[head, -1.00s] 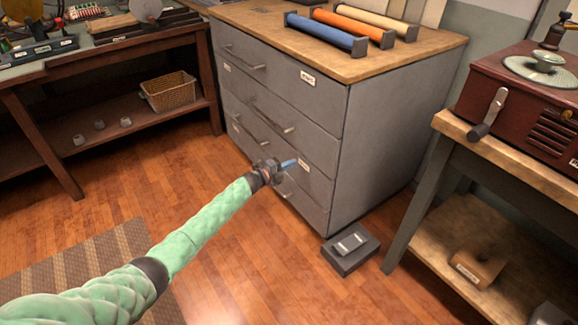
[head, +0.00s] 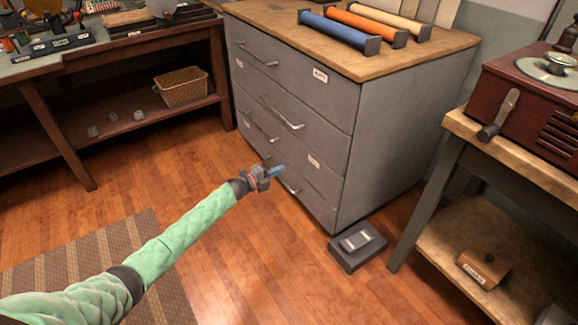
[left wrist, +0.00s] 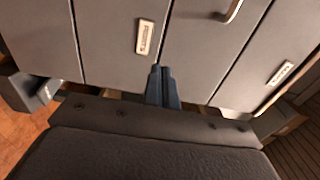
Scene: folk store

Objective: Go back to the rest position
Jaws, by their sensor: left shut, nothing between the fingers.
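My left gripper (head: 277,172) is in front of the grey drawer cabinet (head: 410,130), near its lower drawers. Its blue fingers are together and hold nothing; they also show in the left wrist view (left wrist: 163,86). In that view the cabinet's drawer fronts (left wrist: 105,45) with a handle and white labels lie beyond the fingertips. The drawers look shut. My right gripper is in neither view.
A dark box (head: 357,247) lies on the floor beside the cabinet's front corner. A wooden table (head: 450,120) with a red machine (head: 530,100) stands at the right. A workbench (head: 130,40) is at the back left. The wood floor (head: 240,255) is open.

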